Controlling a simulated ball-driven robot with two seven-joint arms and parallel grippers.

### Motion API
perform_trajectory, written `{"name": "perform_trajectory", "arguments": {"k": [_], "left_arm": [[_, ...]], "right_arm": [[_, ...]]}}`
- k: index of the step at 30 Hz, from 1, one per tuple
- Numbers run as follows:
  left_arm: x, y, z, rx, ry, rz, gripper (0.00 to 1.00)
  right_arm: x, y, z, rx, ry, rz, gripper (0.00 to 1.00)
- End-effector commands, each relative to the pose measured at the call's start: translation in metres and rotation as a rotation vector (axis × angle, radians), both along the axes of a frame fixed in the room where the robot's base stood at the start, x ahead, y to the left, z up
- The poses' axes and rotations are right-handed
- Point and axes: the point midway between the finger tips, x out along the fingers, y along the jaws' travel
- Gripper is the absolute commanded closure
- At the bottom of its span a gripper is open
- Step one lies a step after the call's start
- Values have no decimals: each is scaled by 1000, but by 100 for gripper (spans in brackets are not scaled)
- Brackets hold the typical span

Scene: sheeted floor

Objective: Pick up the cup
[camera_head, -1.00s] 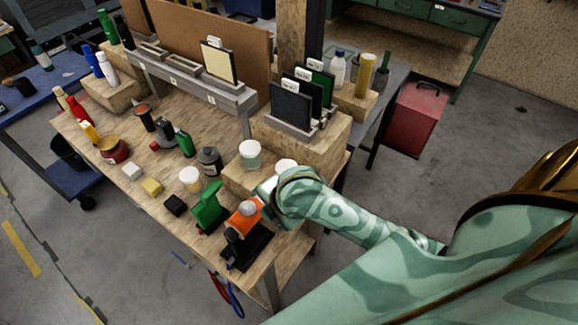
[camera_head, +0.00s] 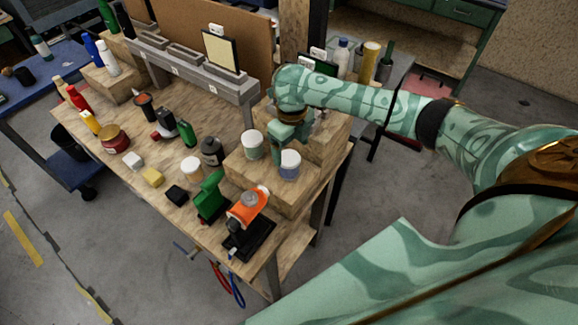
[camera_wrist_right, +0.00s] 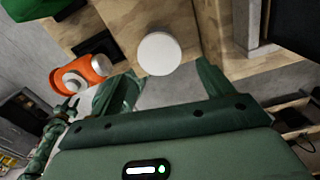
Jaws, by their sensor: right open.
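My right gripper (camera_head: 289,147) comes down just behind the blue cup, with one finger between the two cups. In the right wrist view, a round white top (camera_wrist_right: 159,54) shows beyond the gap between the spread fingers of my right gripper (camera_wrist_right: 164,84). The gripper is open and empty. I cannot tell whether a finger touches a cup. My left gripper is out of view.
A green spray bottle (camera_head: 210,197) and an orange object (camera_head: 249,206) on a black base stand in front of the low block. A taller wooden block (camera_head: 333,132) is behind the gripper. Several bottles and jars cover the bench's left side.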

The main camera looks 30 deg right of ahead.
Motion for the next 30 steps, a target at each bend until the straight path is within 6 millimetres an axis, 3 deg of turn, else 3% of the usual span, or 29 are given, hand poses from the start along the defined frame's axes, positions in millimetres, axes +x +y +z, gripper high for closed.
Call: {"name": "perform_trajectory", "arguments": {"k": [3, 10, 18, 26, 30], "left_arm": [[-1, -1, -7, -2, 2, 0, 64], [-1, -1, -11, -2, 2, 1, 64], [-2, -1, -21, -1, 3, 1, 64], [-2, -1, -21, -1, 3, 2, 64], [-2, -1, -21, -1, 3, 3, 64]], "right_arm": [[0, 0, -25, 0, 2, -1, 20], [1, 1, -44, 1, 0, -1, 20], [7, 0, -84, -1, -1, -1, 20], [7, 0, -88, 0, -3, -1, 20], [7, 0, -88, -1, -3, -1, 53]]}}
